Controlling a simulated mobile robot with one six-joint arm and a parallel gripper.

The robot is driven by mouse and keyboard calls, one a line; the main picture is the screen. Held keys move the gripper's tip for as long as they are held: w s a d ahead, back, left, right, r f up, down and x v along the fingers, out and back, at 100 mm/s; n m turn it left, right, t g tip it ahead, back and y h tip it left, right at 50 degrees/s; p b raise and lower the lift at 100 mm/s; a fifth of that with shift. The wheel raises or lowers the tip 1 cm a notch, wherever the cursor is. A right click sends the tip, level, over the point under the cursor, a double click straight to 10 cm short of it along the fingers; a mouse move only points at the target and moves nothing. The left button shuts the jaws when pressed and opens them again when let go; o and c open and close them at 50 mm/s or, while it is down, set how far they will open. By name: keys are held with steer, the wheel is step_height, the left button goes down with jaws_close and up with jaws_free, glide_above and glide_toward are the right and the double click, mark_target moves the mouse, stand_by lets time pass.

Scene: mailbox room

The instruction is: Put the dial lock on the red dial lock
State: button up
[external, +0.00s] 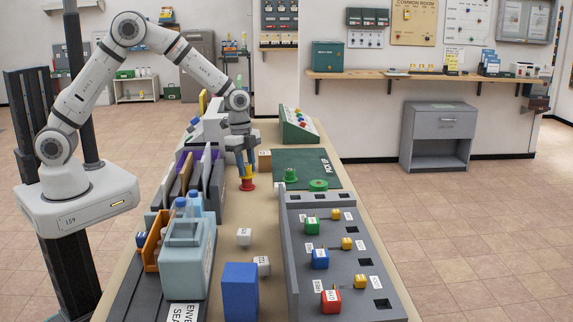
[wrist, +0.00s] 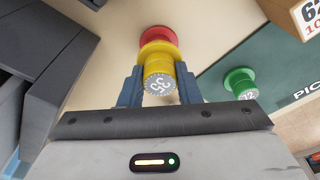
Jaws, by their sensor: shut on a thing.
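My gripper (external: 246,168) points down over the tan counter, shut on a yellow dial lock (wrist: 158,78) with white figures on its face. The yellow lock also shows in the external view (external: 246,182) between the fingertips. In the wrist view, my gripper (wrist: 159,92) has one finger on each side of it. The red dial lock (wrist: 154,35) stands on the counter directly below the yellow one, and it also shows in the external view (external: 248,188). The yellow flange overlaps the red top. I cannot tell whether they touch.
A green dial lock (wrist: 239,82) stands on the green pick-up mat (external: 318,163), right of my gripper. A grey panel (external: 345,255) with coloured cubes lies nearer. Upright dividers (external: 190,175) stand close on the left. White cubes (external: 244,236) lie on the counter.

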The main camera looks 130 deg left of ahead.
steer(key=shift+f, duration=0.1)
steer(key=o, duration=1)
step_height(320, 180, up, 12)
steer(key=s+b, duration=0.1)
steer(key=s, duration=0.1)
steer(key=w+d+r, duration=0.2)
steer(key=d+r, duration=0.1)
steer(key=d, duration=0.9)
steer(key=w+d+r, duration=0.3)
steer(key=d, duration=0.9)
steer(key=s+d, duration=0.4)
steer(key=d, duration=0.3)
steer(key=s+d+f, duration=0.1)
steer(key=s+d, duration=0.3)
steer(key=d, duration=0.3)
steer(key=s+d+t, duration=0.1)
steer(key=s+d, duration=0.4)
steer(key=d, duration=0.2)
steer(key=shift+d+f, duration=0.25)
steer(key=shift+d, duration=0.15)
